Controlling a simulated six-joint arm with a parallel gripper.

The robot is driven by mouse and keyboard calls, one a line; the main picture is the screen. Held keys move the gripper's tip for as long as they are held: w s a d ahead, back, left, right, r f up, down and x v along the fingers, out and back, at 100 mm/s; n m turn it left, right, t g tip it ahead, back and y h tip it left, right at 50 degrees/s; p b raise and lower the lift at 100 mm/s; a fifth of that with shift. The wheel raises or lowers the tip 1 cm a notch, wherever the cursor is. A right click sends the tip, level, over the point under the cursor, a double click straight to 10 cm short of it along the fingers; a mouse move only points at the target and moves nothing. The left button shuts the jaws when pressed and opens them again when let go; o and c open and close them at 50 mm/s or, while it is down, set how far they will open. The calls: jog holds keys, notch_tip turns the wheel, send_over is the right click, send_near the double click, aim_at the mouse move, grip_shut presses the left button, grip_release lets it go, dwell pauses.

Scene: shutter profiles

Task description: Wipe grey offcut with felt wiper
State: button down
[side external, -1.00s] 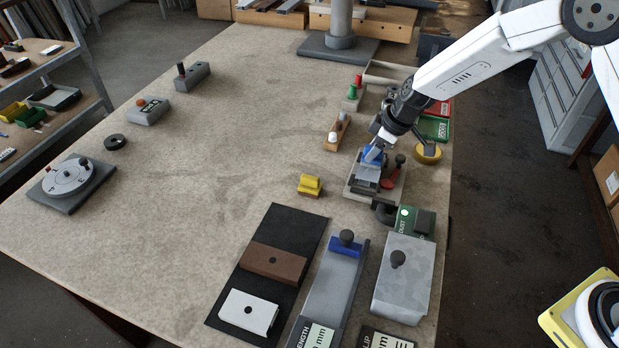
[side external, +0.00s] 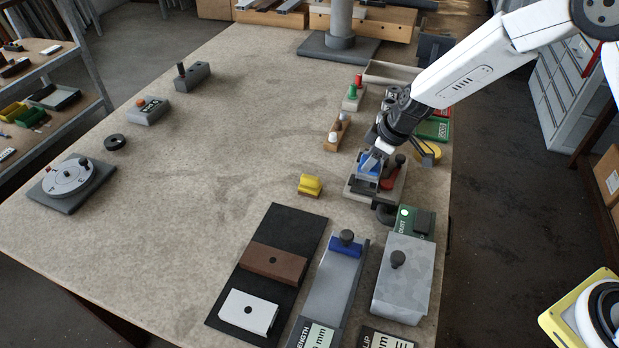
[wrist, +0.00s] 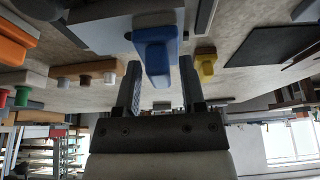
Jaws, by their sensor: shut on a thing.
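My gripper (side external: 374,157) is over the small vise-like fixture at the right side of the bench. It is shut on a blue block with a narrower raised grip, which I take to be the felt wiper (side external: 368,168). In the wrist view the blue wiper (wrist: 157,55) sits between the two fingers (wrist: 160,88). A grey piece, likely the grey offcut (side external: 363,184), lies in the fixture under and in front of the wiper. The wiper covers part of it, and I cannot tell whether they touch.
The fixture's red lever (side external: 390,181) with a dark knob stands close right of the wiper. A yellow block (side external: 310,185) lies to the left. A wooden peg holder (side external: 337,131) is behind left. A green box (side external: 414,222) is in front. The bench's middle is clear.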

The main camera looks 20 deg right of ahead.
jog(key=shift+s+a, duration=0.35)
jog(key=shift+s, duration=0.05)
jog(key=shift+s+a+r, duration=0.1)
jog(key=shift+a+r, duration=0.05)
notch_tip(320, 180, up, 8)
dwell(0.7)
